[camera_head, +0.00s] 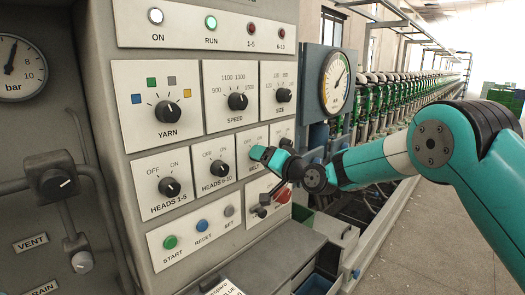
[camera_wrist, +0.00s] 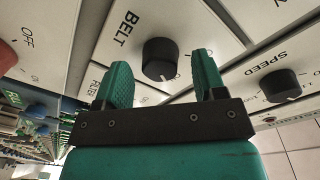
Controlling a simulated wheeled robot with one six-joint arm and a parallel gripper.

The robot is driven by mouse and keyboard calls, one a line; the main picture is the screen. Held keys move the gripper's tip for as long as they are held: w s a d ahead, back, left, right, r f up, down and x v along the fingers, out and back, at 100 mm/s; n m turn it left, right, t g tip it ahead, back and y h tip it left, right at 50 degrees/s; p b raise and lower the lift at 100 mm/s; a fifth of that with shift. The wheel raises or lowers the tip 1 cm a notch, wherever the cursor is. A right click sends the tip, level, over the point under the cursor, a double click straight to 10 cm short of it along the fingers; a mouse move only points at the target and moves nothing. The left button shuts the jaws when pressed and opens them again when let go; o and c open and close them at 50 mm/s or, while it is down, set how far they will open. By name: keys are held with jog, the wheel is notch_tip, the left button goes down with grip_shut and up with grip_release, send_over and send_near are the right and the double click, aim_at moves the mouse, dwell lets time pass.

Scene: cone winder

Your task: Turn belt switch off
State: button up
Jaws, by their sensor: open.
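The belt switch (camera_wrist: 160,58) is a round black knob on a white panel marked BELT, seen turned in the wrist view. A small white mark shows at its lower right edge. Its OFF and ON lettering cannot be read there. My gripper (camera_wrist: 162,74) is open, with one teal finger on either side of the knob in the picture; I cannot tell whether they touch it. In the head view my gripper (camera_head: 264,154) is at the belt panel (camera_head: 246,142) and hides the knob; only part of the lettering shows.
The heads 6-10 knob (camera_head: 219,168) is just left of my gripper, with the speed knob (camera_head: 238,101) above. A red switch (camera_head: 284,195) sits close below. A pressure gauge (camera_head: 335,81) stands to the right. The aisle floor (camera_head: 400,245) is clear.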

jog(key=shift+w+a, duration=0.3)
jog(key=shift+a, duration=0.1)
jog(key=c, duration=0.9)
